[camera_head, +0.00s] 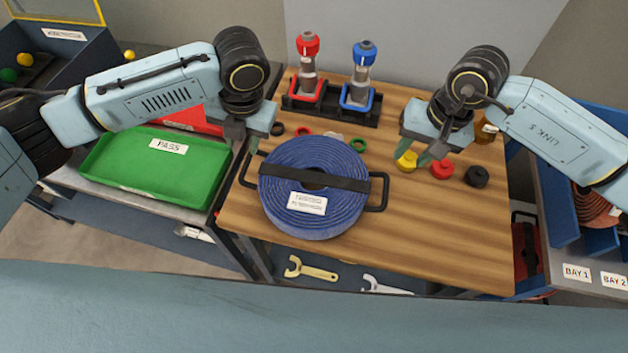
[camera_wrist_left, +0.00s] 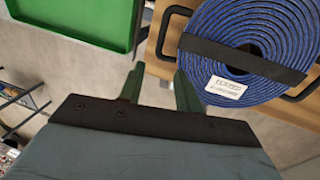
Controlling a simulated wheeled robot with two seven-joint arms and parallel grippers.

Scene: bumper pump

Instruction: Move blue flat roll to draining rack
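The blue flat roll (camera_head: 290,215) lies flat on the wooden table, a coiled blue hose with a dark strap, a white label and a black handle on each side. It also shows in the left wrist view (camera_wrist_left: 215,85). My left gripper (camera_head: 246,143) hangs above its left handle; its two fingers are apart and empty in the left wrist view (camera_wrist_left: 159,90). My right gripper (camera_head: 428,155) is above the table, right of the roll and apart from its right handle; its finger gap is unclear. A blue rack (camera_head: 560,215) with slots marked BAY 1 and BAY 2, apparently the draining rack, stands at right.
A green PASS tray (camera_head: 140,185) is left of the table. Red and blue nozzles (camera_head: 308,75) stand in a black holder at the back. Yellow, red and black caps (camera_head: 442,169) lie under my right gripper. A reddish coil (camera_head: 597,208) occupies part of the rack.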

